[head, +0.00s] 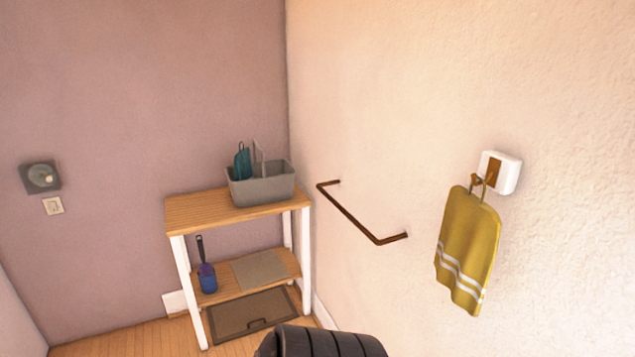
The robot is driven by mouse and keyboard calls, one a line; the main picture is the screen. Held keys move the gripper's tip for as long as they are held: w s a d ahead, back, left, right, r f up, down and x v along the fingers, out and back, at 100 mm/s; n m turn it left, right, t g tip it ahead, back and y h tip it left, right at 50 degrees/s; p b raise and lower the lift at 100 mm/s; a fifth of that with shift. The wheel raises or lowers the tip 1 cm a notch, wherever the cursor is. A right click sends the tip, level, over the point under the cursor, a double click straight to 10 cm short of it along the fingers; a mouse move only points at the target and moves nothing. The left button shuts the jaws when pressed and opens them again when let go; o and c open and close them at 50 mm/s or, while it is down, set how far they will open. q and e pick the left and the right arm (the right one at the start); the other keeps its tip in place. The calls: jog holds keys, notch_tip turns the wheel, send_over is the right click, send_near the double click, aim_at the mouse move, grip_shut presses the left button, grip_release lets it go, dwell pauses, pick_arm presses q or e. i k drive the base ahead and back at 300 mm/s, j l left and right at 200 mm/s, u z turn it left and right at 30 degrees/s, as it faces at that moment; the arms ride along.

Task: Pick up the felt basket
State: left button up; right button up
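A grey basket (262,189), which looks like the felt basket, stands upright on the wooden top of a small shelf unit (190,212) in the corner. It has a raised grey upright part, perhaps a handle or divider, and a teal item (242,160) sticks up out of it. Neither of my grippers shows in the head view. A black ribbed part at the bottom edge looks like my own body.
The shelf has white legs. Its middle board holds a blue brush-like item (207,277) and a grey mat (259,270); a brown case or mat (252,312) lies below. A brown rail (350,218) and yellow towel (467,248) are on the right wall.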

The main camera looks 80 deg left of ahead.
aim_at(273, 181)
jog(key=u, duration=3.15)
jog(key=i+j, duration=0.15)
jog(key=i, duration=0.25)
jog(key=i+j+u, duration=0.1)
jog(key=i, duration=0.35)
jog(key=i+j, duration=0.2)
jog(key=i, duration=0.25)
jog(key=k+u, duration=0.05)
